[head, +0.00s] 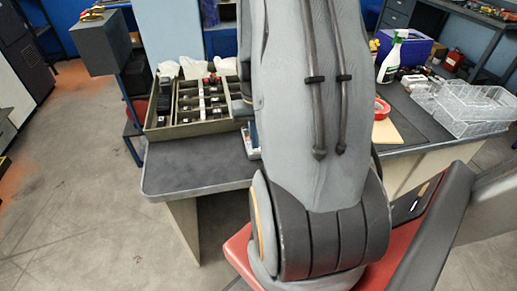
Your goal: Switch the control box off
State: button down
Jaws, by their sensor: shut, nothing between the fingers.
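My arm fills the middle of the head view and hides the centre of the bench (195,170). My gripper's fingers do not show; the arm covers that area. A small pale and blue item with a bit of red (252,140) peeks out at the arm's left edge on the bench. Most of it is hidden, and I cannot tell whether it is the control box. No switch can be made out.
A compartment tray (190,130) with small parts stands left of my arm. On the right are a spray bottle (389,62), red tape (381,108), a board (387,132) and clear baskets (470,112). The bench's front left is bare. A grey box (100,45) stands on a post.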

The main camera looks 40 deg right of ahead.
jog(key=shift+f, duration=0.45)
jog(key=shift+r, duration=0.15)
notch_tip(320, 180, up, 7)
jog(key=p, duration=0.5)
jog(key=shift+p, duration=0.4)
dwell(0.6)
